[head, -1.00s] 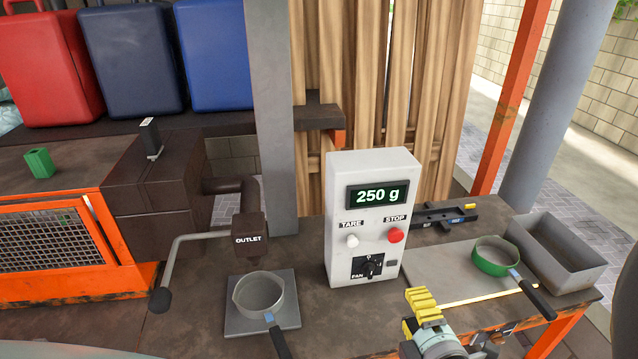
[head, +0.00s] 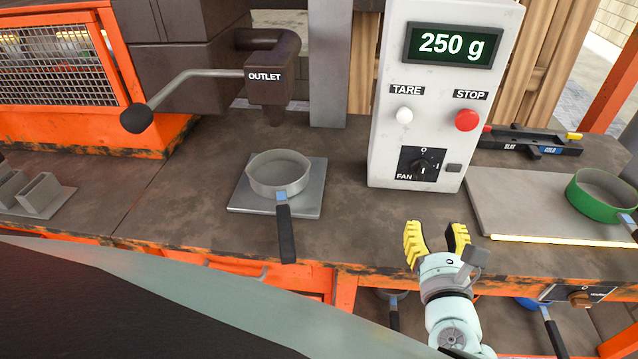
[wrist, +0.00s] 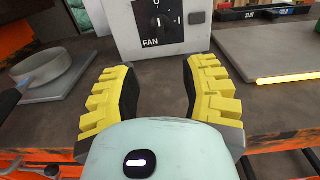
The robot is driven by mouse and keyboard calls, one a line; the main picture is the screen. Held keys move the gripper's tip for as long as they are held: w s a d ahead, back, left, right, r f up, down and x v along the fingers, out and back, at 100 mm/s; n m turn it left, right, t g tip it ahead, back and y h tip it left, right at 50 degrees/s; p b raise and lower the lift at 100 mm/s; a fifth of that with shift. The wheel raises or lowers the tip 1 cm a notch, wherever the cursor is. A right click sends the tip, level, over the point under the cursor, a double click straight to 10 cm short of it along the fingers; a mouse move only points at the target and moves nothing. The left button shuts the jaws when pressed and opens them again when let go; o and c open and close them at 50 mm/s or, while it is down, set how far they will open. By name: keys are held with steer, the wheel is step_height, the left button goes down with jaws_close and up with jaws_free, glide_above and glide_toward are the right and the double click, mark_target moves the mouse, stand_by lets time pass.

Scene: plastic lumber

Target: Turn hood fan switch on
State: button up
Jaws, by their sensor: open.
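The fan switch (head: 424,165) is a black rotary knob on a dark plate marked FAN, low on the front of a white control box (head: 385,130). The plate has O and I marks; I cannot tell surely which mark the knob points to. In the wrist view the fan switch (wrist: 163,20) is at the top, partly cut off by the frame edge. My gripper (head: 437,236) has yellow ridged fingers and is open and empty. It is in front of and below the switch, near the bench's front edge, apart from it. In the wrist view my gripper (wrist: 160,85) points toward the box.
The box carries a white TARE button (head: 404,115), a red STOP button (head: 467,120) and a 250 g display (head: 452,45). A metal pan (head: 279,178) sits on a plate left of it, below the outlet (head: 266,85). A green-rimmed pan (head: 603,199) is at right.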

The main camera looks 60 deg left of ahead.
mark_target(422, 176)
steer(key=p+x, duration=0.3)
steer(key=x, duration=1.2)
steer(key=shift+w+a, duration=0.1)
steer(key=shift+a, duration=0.1)
steer(key=shift+d, duration=0.1)
steer(key=c, duration=0.6)
steer(key=shift+d+f, duration=0.1)
jaws_close()
